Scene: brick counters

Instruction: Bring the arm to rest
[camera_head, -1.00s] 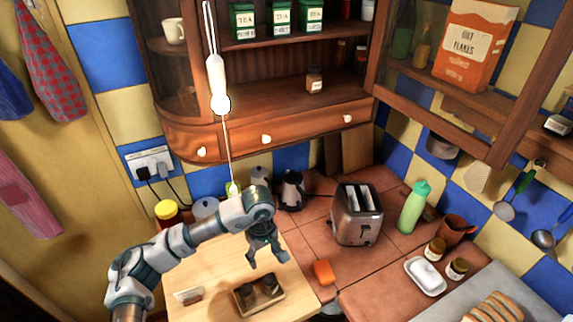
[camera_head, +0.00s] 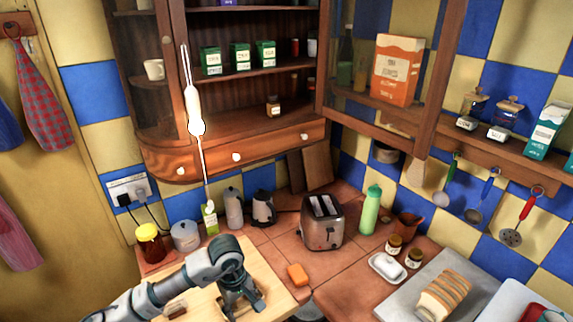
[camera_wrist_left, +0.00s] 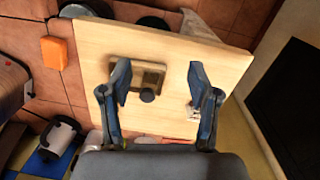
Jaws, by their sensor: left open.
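My left arm comes in from the lower left in the head view. Its gripper (camera_head: 243,306) points down over the pale wooden board (camera_head: 272,270) and covers most of the small wooden tray there. In the left wrist view the gripper (camera_wrist_left: 160,78) is open, with its two blue-grey fingers wide apart and nothing between them held. The tray (camera_wrist_left: 124,66) with a dark round knob-like piece (camera_wrist_left: 147,95) lies on the board (camera_wrist_left: 185,50) beyond the fingers, close to the left finger. My right gripper is in neither view.
An orange sponge (camera_head: 298,274) lies right of the board, and a toaster (camera_head: 322,222) stands behind it. A honey jar (camera_head: 152,243) and canisters (camera_head: 185,236) stand at the back left. A butter dish (camera_head: 387,267) and sliced bread (camera_head: 444,293) are at the right. Tiles near the sponge are clear.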

